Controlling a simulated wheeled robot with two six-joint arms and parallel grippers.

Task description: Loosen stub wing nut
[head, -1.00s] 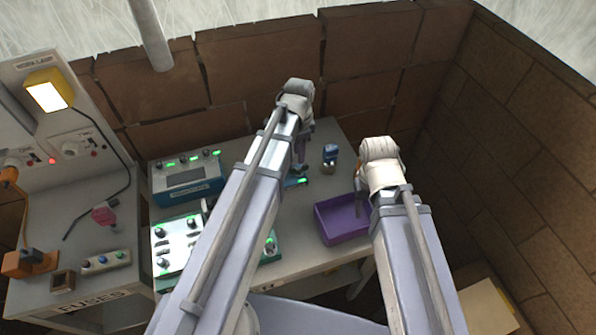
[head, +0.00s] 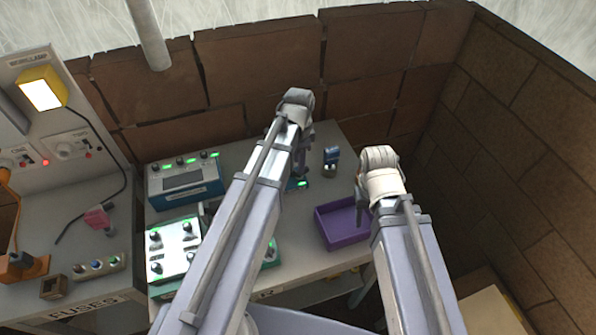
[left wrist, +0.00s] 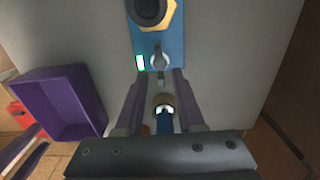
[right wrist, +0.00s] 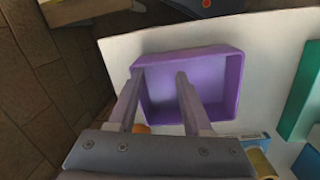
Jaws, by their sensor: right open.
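A small blue unit (left wrist: 175,42) carries a grey wing nut (left wrist: 159,61), a green light and a large brass hex nut around a dark centre. In the head view the blue unit (head: 299,184) is mostly hidden behind my left gripper (head: 301,172). My left gripper (left wrist: 159,75) is open, its fingertips apart on either side of the wing nut in the picture. I cannot tell whether they touch it. My right gripper (right wrist: 160,74) is open and empty above the purple tray (right wrist: 190,53); in the head view it (head: 361,215) is at the tray's right side.
A small blue-topped piece with a brass base (head: 331,157) stands close to the left gripper. The purple tray (head: 323,227) is right of the blue unit. Control boxes (head: 184,183) with green lights fill the bench's left part. Brick walls stand behind and right.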

